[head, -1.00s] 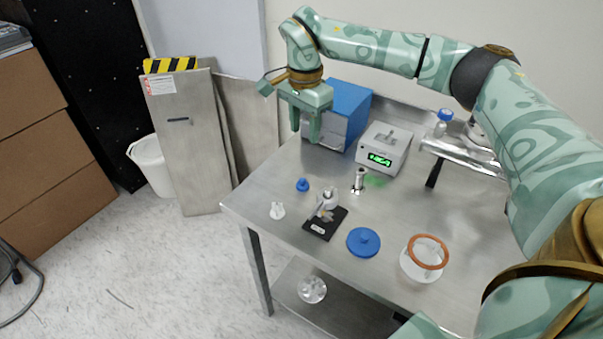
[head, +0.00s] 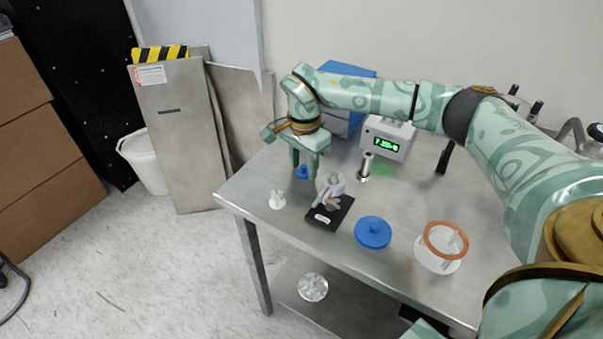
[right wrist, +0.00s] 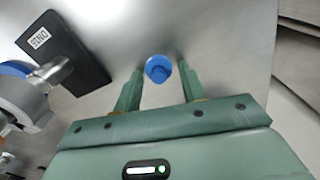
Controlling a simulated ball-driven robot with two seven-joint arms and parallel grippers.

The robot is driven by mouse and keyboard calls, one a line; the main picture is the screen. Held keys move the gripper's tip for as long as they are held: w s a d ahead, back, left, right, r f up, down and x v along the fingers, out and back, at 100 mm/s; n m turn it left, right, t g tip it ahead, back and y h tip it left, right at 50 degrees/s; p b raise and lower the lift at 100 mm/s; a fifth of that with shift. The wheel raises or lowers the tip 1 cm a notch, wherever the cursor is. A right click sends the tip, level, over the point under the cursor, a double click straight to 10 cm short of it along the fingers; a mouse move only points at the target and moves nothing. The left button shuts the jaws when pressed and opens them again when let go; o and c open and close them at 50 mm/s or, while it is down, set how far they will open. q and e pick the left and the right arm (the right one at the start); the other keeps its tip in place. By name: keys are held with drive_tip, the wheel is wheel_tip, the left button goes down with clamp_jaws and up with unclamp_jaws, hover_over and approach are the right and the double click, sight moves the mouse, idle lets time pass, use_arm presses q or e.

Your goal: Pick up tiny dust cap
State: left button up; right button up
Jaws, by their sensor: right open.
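The tiny dust cap, a small blue knob (head: 302,173), stands on the steel table near its left side. In the head view my right gripper (head: 304,168) is right above it, fingers pointing down, and partly covers it. In the right wrist view the blue cap (right wrist: 158,68) sits between the two open fingertips (right wrist: 160,72), with no clear sign of either finger gripping it. My left gripper is not in view.
A small white part (head: 277,201) and a black-based fixture (head: 328,216) stand close to the cap. A larger blue lid (head: 373,233), an orange-ringed white piece (head: 446,240), a metal post (head: 365,167) and a grey gauge box (head: 388,137) share the table (head: 250,196).

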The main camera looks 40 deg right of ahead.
drive_tip(key=shift+r, duration=0.15)
drive_tip(key=shift+c, duration=0.3)
drive_tip(key=shift+s, duration=0.1)
clamp_jaws()
